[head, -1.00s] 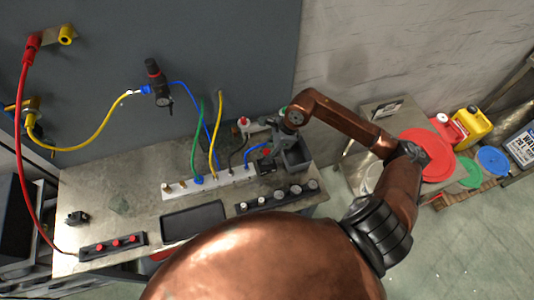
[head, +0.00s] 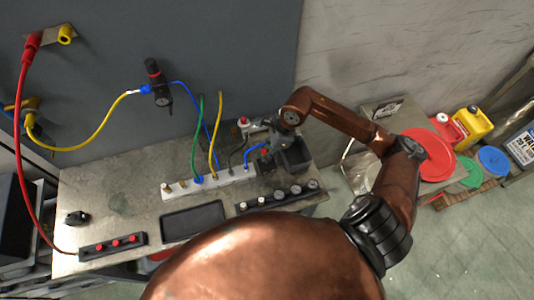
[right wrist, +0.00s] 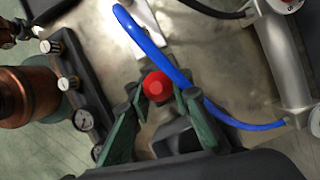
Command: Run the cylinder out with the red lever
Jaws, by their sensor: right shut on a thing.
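The red lever's round knob (right wrist: 156,85) sits between the green fingers of my right gripper (right wrist: 157,92) in the right wrist view. The fingers are shut on it from both sides. My left gripper is not in view.
A blue hose (right wrist: 150,45) passes close beside the knob. A white manifold (head: 208,182) with green and yellow hoses stands left of the gripper. A row of gauges (head: 278,196) lies in front. A black tray (head: 192,221) lies further left.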

